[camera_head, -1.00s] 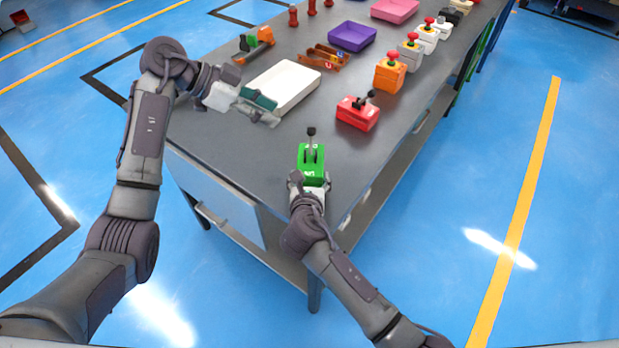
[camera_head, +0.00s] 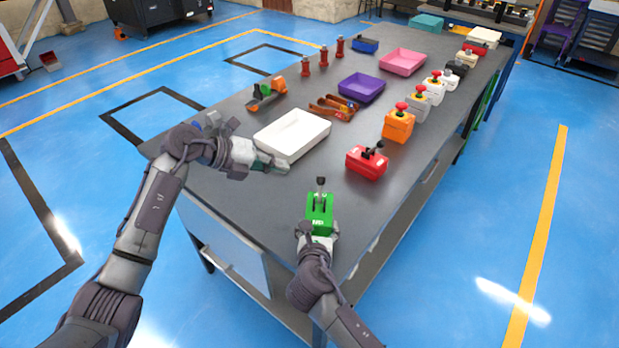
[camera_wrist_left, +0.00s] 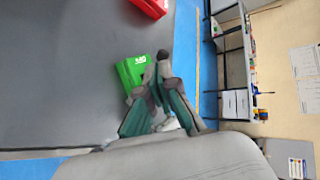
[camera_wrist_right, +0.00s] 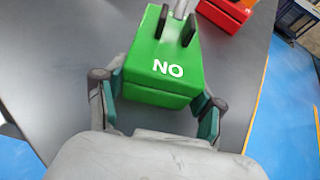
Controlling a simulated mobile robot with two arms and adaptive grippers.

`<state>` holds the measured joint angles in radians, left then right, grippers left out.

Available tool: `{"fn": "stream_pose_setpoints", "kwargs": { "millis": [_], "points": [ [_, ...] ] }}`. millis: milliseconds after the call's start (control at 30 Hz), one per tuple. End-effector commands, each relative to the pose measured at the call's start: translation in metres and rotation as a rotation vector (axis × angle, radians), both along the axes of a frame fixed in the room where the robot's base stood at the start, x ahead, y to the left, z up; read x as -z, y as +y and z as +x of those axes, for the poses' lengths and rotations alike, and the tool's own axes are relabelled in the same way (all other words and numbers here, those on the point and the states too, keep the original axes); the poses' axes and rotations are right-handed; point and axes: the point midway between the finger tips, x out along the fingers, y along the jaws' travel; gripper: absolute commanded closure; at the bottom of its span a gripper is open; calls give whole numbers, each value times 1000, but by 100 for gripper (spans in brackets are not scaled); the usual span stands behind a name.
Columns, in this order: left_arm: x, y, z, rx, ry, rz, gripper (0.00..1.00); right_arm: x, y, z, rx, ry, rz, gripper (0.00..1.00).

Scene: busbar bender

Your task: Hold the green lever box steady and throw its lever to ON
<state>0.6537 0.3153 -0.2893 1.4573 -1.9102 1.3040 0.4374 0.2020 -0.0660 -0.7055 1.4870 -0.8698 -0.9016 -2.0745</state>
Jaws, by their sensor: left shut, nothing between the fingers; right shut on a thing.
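The green lever box (camera_head: 319,212) sits at the near end of the grey table. Its lever (camera_head: 321,187) has a black knob and points toward the far side, away from the white letters, which read "NO" in the right wrist view. My right gripper (camera_head: 318,234) is shut on the near end of the green lever box (camera_wrist_right: 165,80), a finger at each side. My left gripper (camera_head: 284,166) is shut and empty, left of and beyond the lever, near the white tray. In the left wrist view its fingers (camera_wrist_left: 160,75) partly overlap the box (camera_wrist_left: 132,72).
A red lever box (camera_head: 367,163) stands just beyond the green one. The white tray (camera_head: 300,128) lies beside my left gripper. An orange button box (camera_head: 398,126), a purple tray (camera_head: 361,88) and other boxes stand farther back. The table's right edge is close to the green box.

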Motion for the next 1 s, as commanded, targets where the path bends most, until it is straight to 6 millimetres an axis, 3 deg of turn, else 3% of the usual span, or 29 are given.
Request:
{"fn": "stream_pose_setpoints", "kwargs": {
  "millis": [700, 1000],
  "points": [
    [36, 12, 7, 644, -1341, 651, 100, -1, 0, 0, -1, -2, 0, 80],
    [48, 18, 7, 864, -1745, 949, 100, -1, 0, 0, -1, -2, 0, 80]
  ]
}}
